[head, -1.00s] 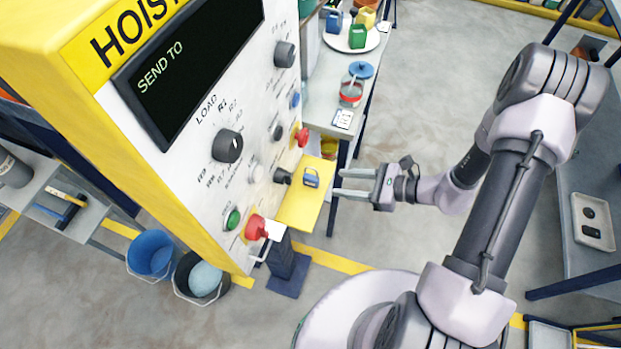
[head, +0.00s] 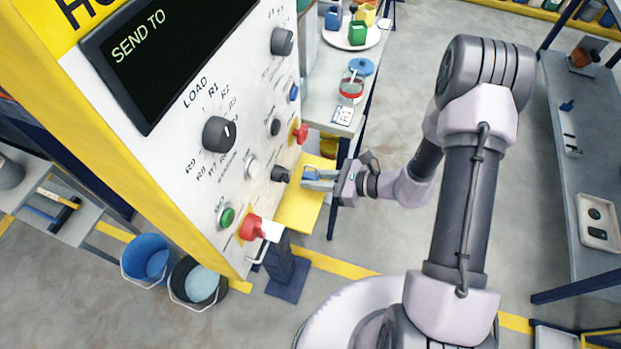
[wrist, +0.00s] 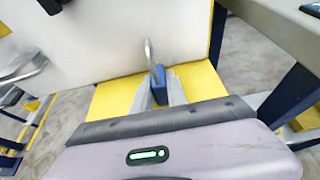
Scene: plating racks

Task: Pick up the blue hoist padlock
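The blue hoist padlock (head: 310,174) is at the yellow ledge on the front of the hoist panel. It also shows in the wrist view (wrist: 160,86), with its grey shackle standing up toward the white panel. My gripper (head: 319,180) reaches in from the right at the ledge. Its two fingers lie one on each side of the padlock's body and look closed against it. The fingers partly hide the padlock in the head view. I cannot tell any gap between the padlock and the ledge.
The white hoist panel (head: 235,100), with knobs and buttons, stands close behind the padlock. The yellow ledge (head: 297,212) lies beneath it. A workbench (head: 338,75) with a plate and a red jar is behind. Two buckets stand on the floor at left. Open floor lies right of my gripper.

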